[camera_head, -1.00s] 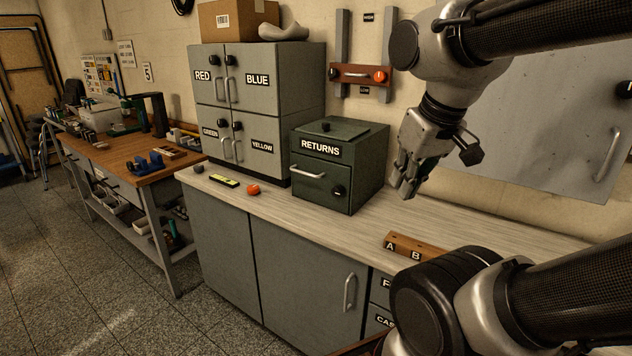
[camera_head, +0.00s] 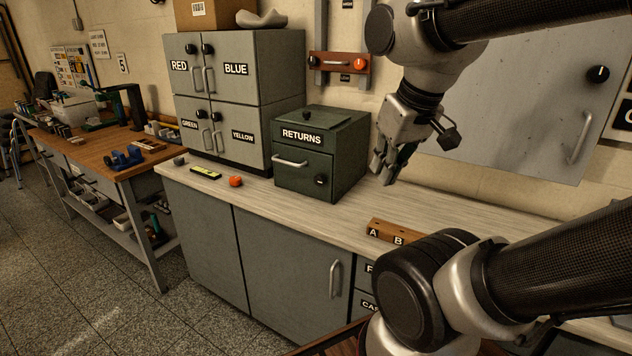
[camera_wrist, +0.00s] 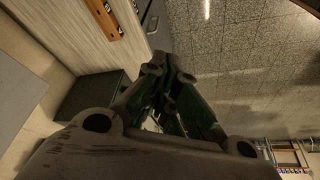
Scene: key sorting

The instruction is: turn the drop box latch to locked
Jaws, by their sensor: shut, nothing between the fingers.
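The drop box (camera_head: 310,152) is a dark green box labelled RETURNS on the light wood counter. Its front has a silver handle and a round black latch knob (camera_head: 320,180) at the lower right. I cannot tell the latch's setting at this size. My gripper (camera_head: 383,178) hangs to the right of the box, fingers pointing down, apart from it. Its fingers are shut and empty. In the wrist view, the fingers of my gripper (camera_wrist: 168,82) show in the middle. The dark green box (camera_wrist: 92,95) is partly behind them on the left, with its latch face not visible.
A grey cabinet (camera_head: 238,85) with RED, BLUE, GREEN and YELLOW doors stands left of the box. A wooden A/B block (camera_head: 385,230) sits at the front right.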

